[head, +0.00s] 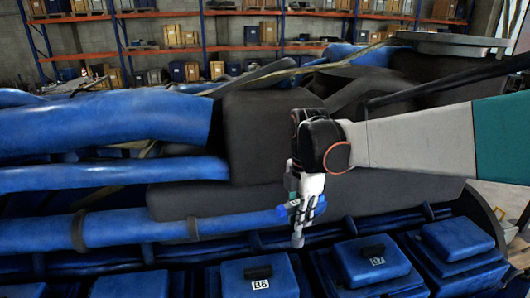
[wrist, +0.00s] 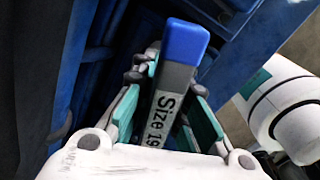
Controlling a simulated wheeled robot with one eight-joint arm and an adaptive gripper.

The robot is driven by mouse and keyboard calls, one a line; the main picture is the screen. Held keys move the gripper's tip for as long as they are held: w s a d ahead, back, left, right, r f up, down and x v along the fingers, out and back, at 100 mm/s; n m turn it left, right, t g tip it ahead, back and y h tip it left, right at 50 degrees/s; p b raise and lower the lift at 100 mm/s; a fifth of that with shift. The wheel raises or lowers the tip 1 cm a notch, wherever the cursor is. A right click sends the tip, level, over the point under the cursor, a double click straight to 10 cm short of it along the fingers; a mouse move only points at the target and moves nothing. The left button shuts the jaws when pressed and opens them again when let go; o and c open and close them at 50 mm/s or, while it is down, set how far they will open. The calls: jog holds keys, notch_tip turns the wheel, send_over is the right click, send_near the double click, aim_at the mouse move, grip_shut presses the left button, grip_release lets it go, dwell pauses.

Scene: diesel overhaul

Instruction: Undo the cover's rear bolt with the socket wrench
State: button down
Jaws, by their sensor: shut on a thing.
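My gripper (head: 305,203) is shut on the socket wrench (head: 297,238), whose grey socket end points down. In the wrist view the wrench (wrist: 180,75) lies between the teal finger pads, with a grey body, a "Size 19" label and a blue end. Below, in the head view, are blue covers with dark handles: cover B6 (head: 280,286) and cover B7 (head: 350,268). The socket end hangs behind them, between the two from side to side. It appears apart from both, though depth is hard to judge. I cannot make out the rear bolt.
A blue pipe (head: 140,222) runs along the engine, left of and behind my gripper. Another blue cover (head: 457,240) sits to the right. Large dark ducts (head: 265,130) rise behind my gripper. Storage shelves (head: 240,48) stand far back.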

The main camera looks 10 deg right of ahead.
aim_at(298, 236)
jog(key=shift+w+m, duration=0.1)
jog(key=shift+m, duration=1.1)
jog(key=m, duration=0.2)
jog(key=shift+f+m, duration=0.15)
jog(key=shift+m, duration=0.15)
jog(key=m, duration=0.4)
jog(key=m+p, duration=0.1)
jog(key=m, duration=0.1)
jog(key=shift+f, duration=0.25)
jog(key=m, duration=0.5)
jog(key=shift+f, duration=0.35)
jog(key=m, duration=0.4)
jog(key=m+p, duration=0.1)
jog(key=m, duration=0.1)
jog(key=shift+f, duration=0.4)
jog(key=m+b, duration=0.1)
jog(key=m, duration=0.1)
jog(key=f+m, duration=0.1)
jog(key=m, duration=0.2)
jog(key=shift+a+b, duration=0.1)
jog(key=shift+b, duration=0.3)
jog(key=m, duration=0.2)
jog(key=m+b, duration=0.1)
jog(key=m, duration=0.3)
jog(key=shift+f, duration=0.35)
jog(key=shift+f+b, duration=1.5)
jog(key=shift+f, duration=0.05)
